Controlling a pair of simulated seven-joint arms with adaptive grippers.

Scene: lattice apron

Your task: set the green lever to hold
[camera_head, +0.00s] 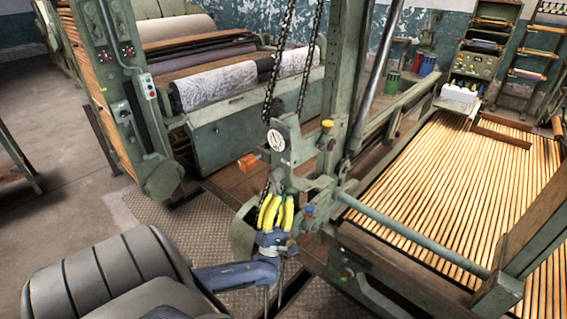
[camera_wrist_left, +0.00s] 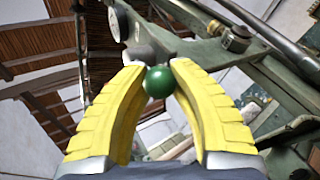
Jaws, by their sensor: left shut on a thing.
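The green lever's round, glossy knob (camera_wrist_left: 159,82) sits between the two yellow fingers of my left gripper in the left wrist view, near their tips. My left gripper (camera_head: 275,198) is shut on this knob, beside the green machine post in the head view. In the head view the fingers hide the knob. A dark grey rod end shows just behind the knob in the wrist view. No hold mark or lever scale can be read. My right gripper is not in view.
Chains (camera_head: 277,70) hang beside the post. A slatted wooden bed (camera_head: 455,185) lies to the right. Open floor (camera_head: 60,185) is at the left.

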